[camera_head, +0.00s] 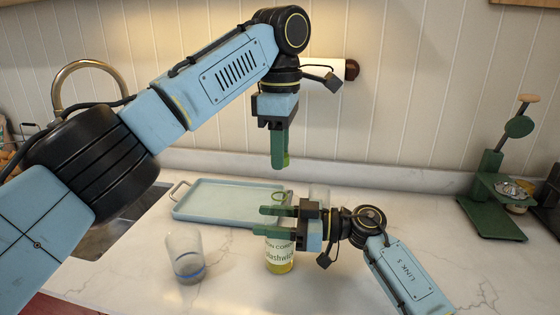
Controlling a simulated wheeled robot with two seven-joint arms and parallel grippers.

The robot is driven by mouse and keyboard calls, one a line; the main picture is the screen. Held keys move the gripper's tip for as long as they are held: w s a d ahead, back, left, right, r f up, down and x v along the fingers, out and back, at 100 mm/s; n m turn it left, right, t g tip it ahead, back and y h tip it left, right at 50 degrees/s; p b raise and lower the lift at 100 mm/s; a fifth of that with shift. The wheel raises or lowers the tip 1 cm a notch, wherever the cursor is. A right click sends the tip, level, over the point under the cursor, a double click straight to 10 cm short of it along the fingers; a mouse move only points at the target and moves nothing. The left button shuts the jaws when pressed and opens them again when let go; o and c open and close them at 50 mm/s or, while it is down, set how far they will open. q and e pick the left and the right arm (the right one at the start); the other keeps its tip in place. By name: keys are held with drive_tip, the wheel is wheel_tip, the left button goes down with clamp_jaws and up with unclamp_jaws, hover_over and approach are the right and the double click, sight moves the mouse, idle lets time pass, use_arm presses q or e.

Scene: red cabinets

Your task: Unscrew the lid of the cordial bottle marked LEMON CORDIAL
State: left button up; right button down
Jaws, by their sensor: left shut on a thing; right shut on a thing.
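The cordial bottle (279,256) stands upright on the counter, yellow at its base, with a pale label partly reading "N CORD". My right gripper (274,222) comes in from the right and is shut on the bottle's upper part, hiding much of it. A thin greenish ring, seemingly the bottle's neck, shows just above the fingers. My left gripper (278,155) points down, well above the bottle and apart from it. It is shut on a small yellow-green thing (287,160), which looks like the lid, mostly hidden by the fingers.
A green press-like stand (488,212) is at the right. The sink is at the left.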

drive_tip(key=c, duration=0.6)
unclamp_jaws()
